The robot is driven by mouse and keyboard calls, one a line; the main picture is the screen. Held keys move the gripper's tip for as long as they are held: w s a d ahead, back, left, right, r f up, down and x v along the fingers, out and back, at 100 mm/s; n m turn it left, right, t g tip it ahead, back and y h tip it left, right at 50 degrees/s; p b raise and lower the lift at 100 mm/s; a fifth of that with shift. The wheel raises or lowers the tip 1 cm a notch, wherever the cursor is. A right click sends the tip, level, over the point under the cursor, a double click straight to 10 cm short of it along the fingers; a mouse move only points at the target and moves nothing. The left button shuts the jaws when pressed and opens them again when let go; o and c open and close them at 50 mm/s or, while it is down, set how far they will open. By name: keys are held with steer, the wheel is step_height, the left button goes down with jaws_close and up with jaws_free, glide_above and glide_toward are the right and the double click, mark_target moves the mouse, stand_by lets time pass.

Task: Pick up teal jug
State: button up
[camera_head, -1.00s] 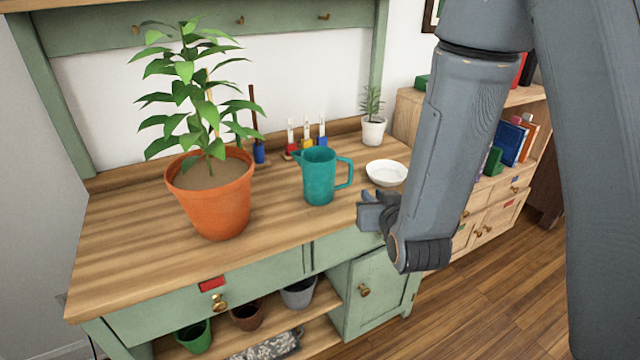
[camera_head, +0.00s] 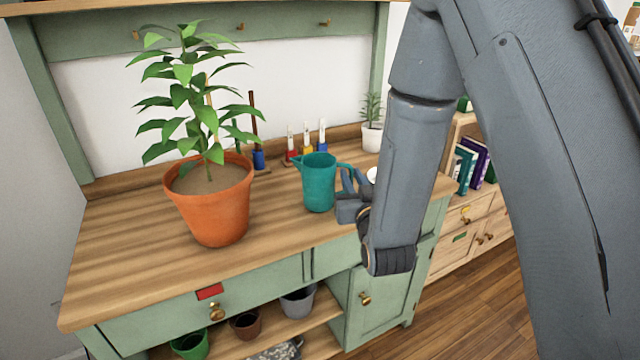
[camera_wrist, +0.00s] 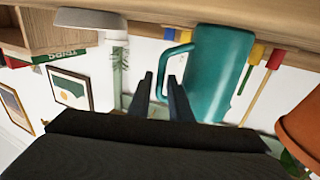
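The teal jug (camera_head: 318,183) stands upright on the wooden bench top, its spout to the left and its handle to the right. My gripper (camera_head: 352,186) is just right of the jug, at the handle side, and covers part of the handle. In the wrist view, which is upside down, the jug (camera_wrist: 222,72) shows with its handle ahead of my two fingers. My gripper (camera_wrist: 160,82) is open there, with a clear gap between the fingers. I cannot tell whether the fingers reach around the handle.
A potted plant in an orange pot (camera_head: 212,205) stands left of the jug. Small coloured tools (camera_head: 307,145) stand behind it. A white bowl (camera_head: 371,174) is mostly hidden behind my arm, near a small white potted plant (camera_head: 371,135). The front left bench top is clear.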

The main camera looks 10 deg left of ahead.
steer(key=x, duration=0.5)
steer(key=shift+r+p, duration=0.2)
steer(key=shift+p, duration=0.1)
steer(key=shift+c, duration=0.4)
jaws_close()
steer(key=shift+r, duration=0.1)
